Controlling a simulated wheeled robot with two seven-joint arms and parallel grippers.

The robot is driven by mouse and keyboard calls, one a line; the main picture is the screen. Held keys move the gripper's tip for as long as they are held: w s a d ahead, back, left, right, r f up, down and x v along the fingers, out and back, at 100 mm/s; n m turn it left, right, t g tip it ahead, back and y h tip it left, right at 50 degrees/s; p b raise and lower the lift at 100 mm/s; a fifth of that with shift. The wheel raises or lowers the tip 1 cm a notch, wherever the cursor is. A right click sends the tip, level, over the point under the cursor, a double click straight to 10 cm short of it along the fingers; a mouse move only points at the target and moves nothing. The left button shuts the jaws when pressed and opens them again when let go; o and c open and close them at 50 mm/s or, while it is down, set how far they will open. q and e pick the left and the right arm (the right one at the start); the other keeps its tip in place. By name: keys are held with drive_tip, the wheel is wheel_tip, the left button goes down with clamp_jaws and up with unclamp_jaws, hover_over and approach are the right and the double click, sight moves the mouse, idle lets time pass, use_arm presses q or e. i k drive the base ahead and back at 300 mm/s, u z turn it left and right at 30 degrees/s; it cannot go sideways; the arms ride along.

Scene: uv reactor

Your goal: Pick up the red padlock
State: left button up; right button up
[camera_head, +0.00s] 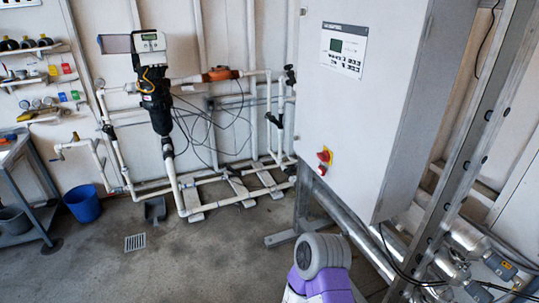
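I cannot make out a red padlock for certain in the head view. A red rotary switch (324,157) with a yellow plate sits on the lower front of the grey cabinet; whether a padlock hangs on it is too small to tell. Neither of my grippers is in view. A purple and grey link of mine shows at the bottom centre.
The large grey cabinet (350,110) stands on metal legs at centre right, with a steel frame (470,150) beside it. White pipes (175,185) run along the back wall. A blue bucket (82,204) stands by the cart (35,165). The floor (190,265) at front left is clear.

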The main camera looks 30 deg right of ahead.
sight(321, 170)
drive_tip(key=z, duration=0.45)
drive_tip(key=i, duration=1.3)
drive_tip(key=z, duration=0.85)
